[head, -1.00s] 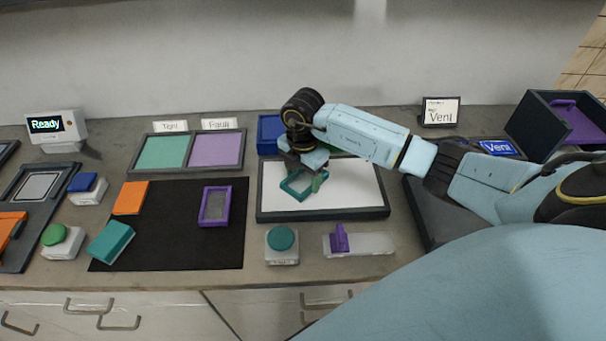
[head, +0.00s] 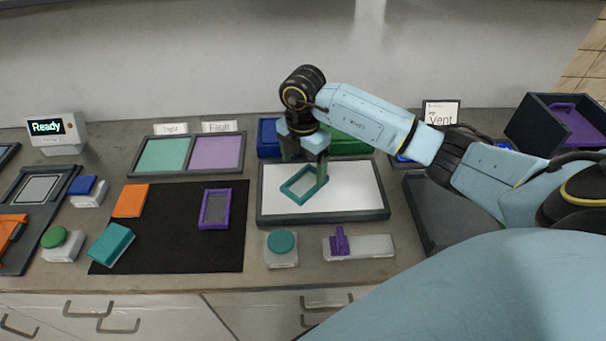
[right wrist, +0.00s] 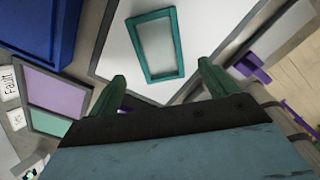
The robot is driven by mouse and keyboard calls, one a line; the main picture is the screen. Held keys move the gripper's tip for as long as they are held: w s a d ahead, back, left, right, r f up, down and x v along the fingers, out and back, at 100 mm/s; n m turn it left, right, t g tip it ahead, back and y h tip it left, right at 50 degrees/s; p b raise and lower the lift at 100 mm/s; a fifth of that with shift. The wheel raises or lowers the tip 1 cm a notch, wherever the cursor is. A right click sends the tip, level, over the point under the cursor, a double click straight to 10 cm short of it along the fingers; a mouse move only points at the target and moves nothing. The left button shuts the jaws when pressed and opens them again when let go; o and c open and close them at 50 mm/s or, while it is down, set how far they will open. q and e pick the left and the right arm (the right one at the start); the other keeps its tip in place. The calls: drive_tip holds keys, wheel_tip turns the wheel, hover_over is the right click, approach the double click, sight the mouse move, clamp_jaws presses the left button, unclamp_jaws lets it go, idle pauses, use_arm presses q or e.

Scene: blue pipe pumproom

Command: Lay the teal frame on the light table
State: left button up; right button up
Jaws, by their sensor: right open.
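The teal frame (head: 284,193) lies flat on the white panel of the light table (head: 355,190), left of its middle. In the right wrist view the frame (right wrist: 131,50) lies beyond the fingertips, on the light table (right wrist: 111,61). My right gripper (head: 309,180) is open above the panel, just behind and above the frame. In the right wrist view its two green fingers (right wrist: 160,78) are spread apart with nothing between them. One finger hides part of the frame's right side in the head view. My left gripper is not in view.
A black mat (head: 180,248) left of the light table holds a purple frame (head: 229,209), an orange block (head: 130,200) and a teal block (head: 110,243). A teal button (head: 282,242) and a purple-handled slider (head: 368,246) stand in front. Blue (head: 268,137) and green (head: 350,140) bins stand behind.

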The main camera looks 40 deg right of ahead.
sight(303, 183)
wheel_tip(303, 183, up, 7)
drive_tip(key=shift+f, duration=0.15)
